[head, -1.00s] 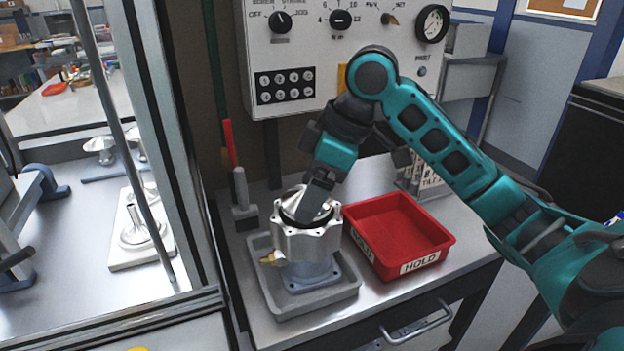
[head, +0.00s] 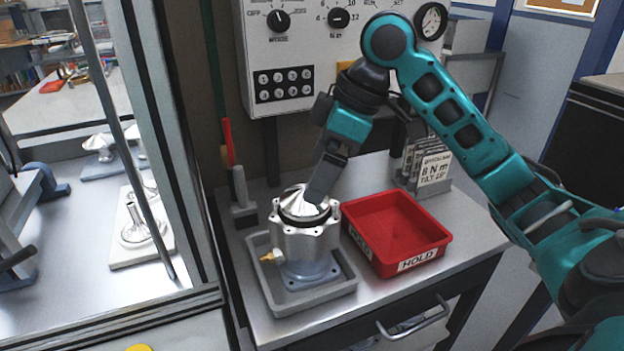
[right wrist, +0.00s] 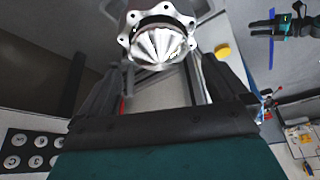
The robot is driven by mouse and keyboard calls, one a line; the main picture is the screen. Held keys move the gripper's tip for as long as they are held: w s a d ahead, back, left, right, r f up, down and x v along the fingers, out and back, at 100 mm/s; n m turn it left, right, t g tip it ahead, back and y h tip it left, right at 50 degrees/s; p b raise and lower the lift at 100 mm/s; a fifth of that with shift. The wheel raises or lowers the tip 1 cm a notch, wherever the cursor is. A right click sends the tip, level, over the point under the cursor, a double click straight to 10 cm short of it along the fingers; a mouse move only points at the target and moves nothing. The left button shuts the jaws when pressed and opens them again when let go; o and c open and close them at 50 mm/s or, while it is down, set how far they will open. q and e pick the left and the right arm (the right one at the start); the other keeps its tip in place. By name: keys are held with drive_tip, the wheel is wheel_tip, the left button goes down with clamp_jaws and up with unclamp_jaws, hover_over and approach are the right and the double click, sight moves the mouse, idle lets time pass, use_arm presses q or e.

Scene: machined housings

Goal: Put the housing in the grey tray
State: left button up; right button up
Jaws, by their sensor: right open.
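The housing (head: 305,243) is a silver machined body with a bolted top flange, a brass fitting (head: 268,257) on its left side and a bright ribbed cone in its top opening. It stands upright inside the grey tray (head: 283,307), its square foot within the rim. My right gripper (head: 318,190) is just above the top of the housing and hides part of the cone. In the right wrist view, the gripper (right wrist: 162,68) has its two fingers apart with nothing between them, and the housing (right wrist: 158,18) shows beyond the fingertips. My left gripper is not in view.
A red HOLD bin (head: 398,236), empty, stands right of the tray. A control panel (head: 335,60) is behind. A red-handled tool in a grey stand (head: 240,190) stands at the back left. A sign block (head: 428,165) stands behind the bin. A glazed cabinet frame is at left.

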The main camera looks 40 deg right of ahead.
drive_tip(key=v, duration=0.7)
drive_tip(key=shift+s+r, duration=0.15)
drive_tip(key=shift+r, duration=0.2)
drive_tip(key=shift+d, duration=0.1)
